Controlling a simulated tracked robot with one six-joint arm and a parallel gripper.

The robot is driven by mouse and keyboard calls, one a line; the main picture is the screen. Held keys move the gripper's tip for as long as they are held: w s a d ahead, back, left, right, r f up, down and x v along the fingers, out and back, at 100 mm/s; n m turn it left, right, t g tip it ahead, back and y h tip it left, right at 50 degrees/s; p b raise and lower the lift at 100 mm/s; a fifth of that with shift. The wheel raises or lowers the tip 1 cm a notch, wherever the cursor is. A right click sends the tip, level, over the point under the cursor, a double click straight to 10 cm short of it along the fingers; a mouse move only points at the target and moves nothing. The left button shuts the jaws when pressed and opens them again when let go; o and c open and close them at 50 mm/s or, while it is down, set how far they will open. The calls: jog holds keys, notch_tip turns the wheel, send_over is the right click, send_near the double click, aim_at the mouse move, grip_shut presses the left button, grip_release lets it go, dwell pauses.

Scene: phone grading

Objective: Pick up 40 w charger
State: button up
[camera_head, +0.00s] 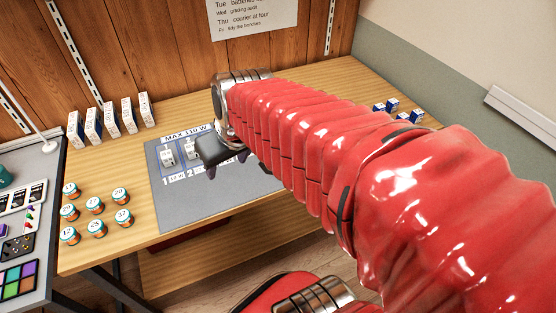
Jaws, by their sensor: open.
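I cannot tell which thing is the 40 W charger. My gripper (227,165) is dark and open, over the mat just right of the block at place 2. My red arm hides the mat's right part and much of the bench behind it.
Several upright white boxes (110,119) stand in a row at the back left. Several numbered round jars (95,205) stand at the front left. Small blue-and-white blocks (392,105) sit at the far right. A grey side table (45,170) holds colour swatches at the left.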

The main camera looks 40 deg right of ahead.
jog(key=w+d+f, duration=0.1)
jog(key=d+f, duration=0.2)
jog(key=d, duration=0.4)
jog(key=w+d+f+m, duration=0.1)
jog(key=d+f, duration=0.2)
jog(key=d, duration=0.4)
jog(key=w+d+f+m+h, duration=0.1)
jog(key=d+f, duration=0.3)
jog(key=d, duration=0.4)
jog(key=shift+w+g, duration=0.35)
jog(key=shift+g, duration=0.05)
jog(key=x, duration=0.8)
jog(key=shift+f, duration=0.25)
jog(key=shift+w, duration=0.1)
jog(key=shift+x, duration=2.6)
jog(key=shift+d, duration=0.15)
jog(key=shift+c, duration=0.7)
